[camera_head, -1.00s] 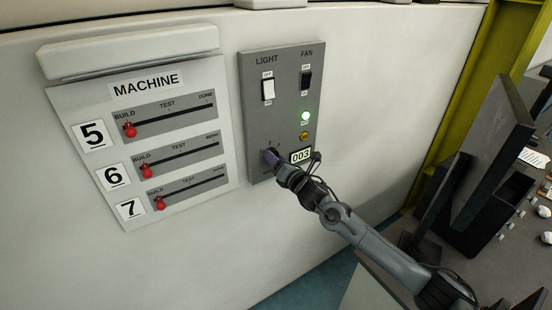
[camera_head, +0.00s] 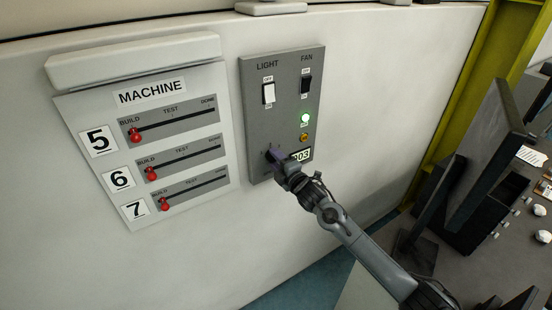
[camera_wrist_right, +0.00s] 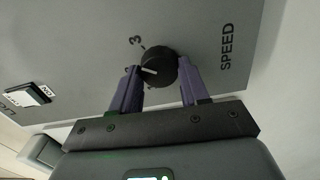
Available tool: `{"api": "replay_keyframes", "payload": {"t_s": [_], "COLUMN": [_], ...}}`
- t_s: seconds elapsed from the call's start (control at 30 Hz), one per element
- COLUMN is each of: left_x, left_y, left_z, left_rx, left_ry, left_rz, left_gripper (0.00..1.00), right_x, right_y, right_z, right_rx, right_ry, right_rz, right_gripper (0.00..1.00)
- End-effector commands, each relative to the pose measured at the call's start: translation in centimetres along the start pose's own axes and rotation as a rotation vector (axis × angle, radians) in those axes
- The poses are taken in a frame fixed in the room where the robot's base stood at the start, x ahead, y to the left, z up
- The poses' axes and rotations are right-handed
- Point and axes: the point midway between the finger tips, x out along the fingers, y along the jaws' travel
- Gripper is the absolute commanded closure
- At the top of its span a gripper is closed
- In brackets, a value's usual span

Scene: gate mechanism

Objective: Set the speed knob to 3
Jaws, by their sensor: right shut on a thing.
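The black speed knob (camera_wrist_right: 161,66) shows in the right wrist view, beside the printed word SPEED (camera_wrist_right: 227,46) on the grey panel. Its white pointer line points left, toward a partly hidden digit by the left finger. The printed 3 (camera_wrist_right: 135,40) is up and left of the knob. My right gripper (camera_wrist_right: 158,68) has its purple fingers on either side of the knob and is shut on it. In the head view my right gripper (camera_head: 275,156) is at the lower left of the panel (camera_head: 257,125) and covers most of the knob. My left gripper is not in view.
The panel also carries a light switch (camera_head: 268,93), a fan switch (camera_head: 306,85), a lit green lamp (camera_head: 305,118) and a partly covered number display (camera_head: 302,155). A machine board (camera_head: 90,105) with red sliders is to the left. A monitor (camera_head: 488,155) stands at right.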

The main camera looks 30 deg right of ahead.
Motion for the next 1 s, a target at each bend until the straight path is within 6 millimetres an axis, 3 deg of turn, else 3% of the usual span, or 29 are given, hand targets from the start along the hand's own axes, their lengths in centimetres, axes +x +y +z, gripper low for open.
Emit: {"api": "replay_keyframes", "payload": {"t_s": [0.5, 1.0], "left_x": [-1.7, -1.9], "left_y": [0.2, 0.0], "left_z": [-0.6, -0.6], "left_rx": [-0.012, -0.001], "left_ry": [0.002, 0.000], "left_rz": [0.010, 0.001], "left_gripper": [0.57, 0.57], "right_x": [0.0, 0.0], "right_y": [0.1, 0.1], "right_z": [0.0, 0.0], "right_rx": [0.389, 0.487], "right_ry": [0.000, -0.001], "right_rz": [-0.002, -0.001], "right_gripper": [0.85, 0.85]}}
